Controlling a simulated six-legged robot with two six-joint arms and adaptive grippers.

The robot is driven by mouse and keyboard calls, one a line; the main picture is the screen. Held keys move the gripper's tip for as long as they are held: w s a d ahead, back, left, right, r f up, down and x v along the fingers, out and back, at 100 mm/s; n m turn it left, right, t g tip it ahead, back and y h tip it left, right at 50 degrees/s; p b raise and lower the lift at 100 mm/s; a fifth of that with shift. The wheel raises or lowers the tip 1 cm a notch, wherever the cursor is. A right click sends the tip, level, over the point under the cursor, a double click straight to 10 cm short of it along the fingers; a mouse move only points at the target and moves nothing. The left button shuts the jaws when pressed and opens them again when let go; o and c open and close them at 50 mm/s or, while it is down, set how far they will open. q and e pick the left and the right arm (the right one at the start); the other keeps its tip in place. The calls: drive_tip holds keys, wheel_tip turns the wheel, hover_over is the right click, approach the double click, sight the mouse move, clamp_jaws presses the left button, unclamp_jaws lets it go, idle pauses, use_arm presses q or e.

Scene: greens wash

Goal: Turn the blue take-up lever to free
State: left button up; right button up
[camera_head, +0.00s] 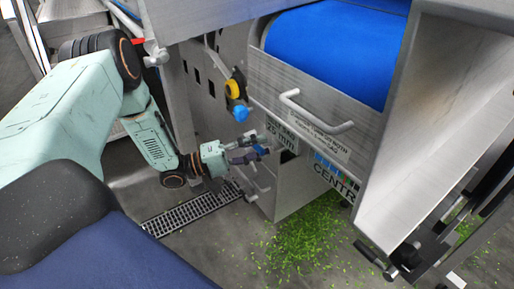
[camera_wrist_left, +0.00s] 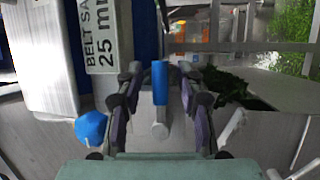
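The blue take-up lever (camera_wrist_left: 160,82) shows in the left wrist view as a blue grip on a short grey stem. It stands between the two fingers of my left gripper (camera_wrist_left: 162,88), with a visible gap on each side. In the head view my left gripper (camera_head: 252,148) is at the machine's side, below the label plate, and a bit of the blue lever (camera_head: 263,151) shows at its fingertips. The fingers are apart, not closed on the lever. The lever's mount is mostly hidden by the gripper in the head view. My right gripper is not seen.
A blue knob (camera_head: 241,114) below a yellow-and-black switch (camera_head: 236,88) is close above the gripper; the knob also shows in the wrist view (camera_wrist_left: 91,127). A label plate (camera_head: 282,135), a grey bar handle (camera_head: 315,113) and a blue belt (camera_head: 335,50) are nearby. Green scraps (camera_head: 305,240) litter the floor.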

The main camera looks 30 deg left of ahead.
use_arm(q)
clamp_jaws()
idle(0.5)
drive_tip(key=shift+w, duration=0.1)
